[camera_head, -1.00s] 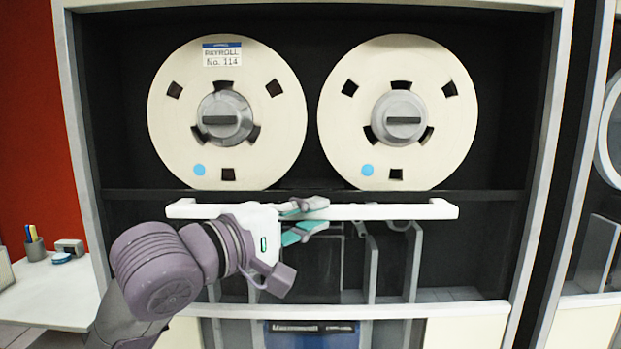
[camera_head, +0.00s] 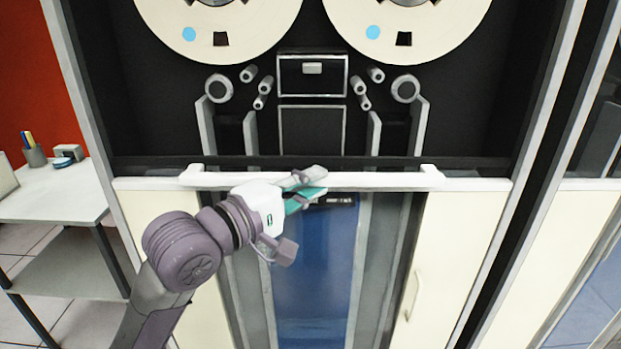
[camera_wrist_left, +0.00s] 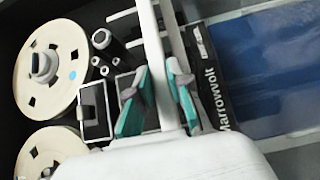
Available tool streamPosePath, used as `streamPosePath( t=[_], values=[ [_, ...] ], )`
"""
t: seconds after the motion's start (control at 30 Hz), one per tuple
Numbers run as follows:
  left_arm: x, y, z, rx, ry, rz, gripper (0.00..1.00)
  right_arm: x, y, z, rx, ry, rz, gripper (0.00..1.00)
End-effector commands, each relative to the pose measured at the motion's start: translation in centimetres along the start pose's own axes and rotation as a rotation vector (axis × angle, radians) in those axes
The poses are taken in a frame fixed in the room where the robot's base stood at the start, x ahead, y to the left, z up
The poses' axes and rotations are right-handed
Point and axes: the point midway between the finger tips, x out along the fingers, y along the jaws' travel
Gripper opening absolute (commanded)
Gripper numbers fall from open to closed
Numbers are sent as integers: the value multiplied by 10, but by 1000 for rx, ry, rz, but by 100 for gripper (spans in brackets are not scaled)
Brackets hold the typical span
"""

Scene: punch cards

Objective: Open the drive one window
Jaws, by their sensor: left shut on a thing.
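The drive one window's white handle bar (camera_head: 375,180) runs level across the cabinet in the head view, with the window's dark bottom edge (camera_head: 480,163) just above it. My left gripper (camera_head: 315,184) is shut on the bar near its middle. In the left wrist view the bar (camera_wrist_left: 155,50) passes between the teal fingertips (camera_wrist_left: 158,92). Two cream tape reels (camera_head: 405,25) show above the bar, cut off by the top of the view. My right gripper is not in view.
Below the bar are a blue panel (camera_head: 315,270) and a cream door with a handle (camera_head: 440,260). A side table (camera_head: 50,195) with a pen cup (camera_head: 35,156) stands at the left. Another cabinet (camera_head: 570,240) stands at the right.

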Motion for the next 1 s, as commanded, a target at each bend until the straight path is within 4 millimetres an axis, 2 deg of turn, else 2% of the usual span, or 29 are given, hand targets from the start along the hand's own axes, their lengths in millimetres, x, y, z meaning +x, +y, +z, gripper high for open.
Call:
streamPosePath(
  t=[0.17,0.2,0.33,0.6,0.73,0.87,1.0],
  values=[
    [0,0,1,-1,-2,-1,0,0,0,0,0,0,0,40],
    [0,0,1,-1,-2,-2,23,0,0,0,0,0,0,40],
    [0,0,0,-1,-1,-1,44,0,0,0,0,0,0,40],
    [0,0,0,0,0,0,44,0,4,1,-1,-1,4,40],
    [-8,0,0,-1,0,-1,44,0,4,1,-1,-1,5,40],
    [-29,0,0,1,1,0,44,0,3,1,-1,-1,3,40],
    [-60,-1,0,2,2,-1,44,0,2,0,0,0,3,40]
  ],
)
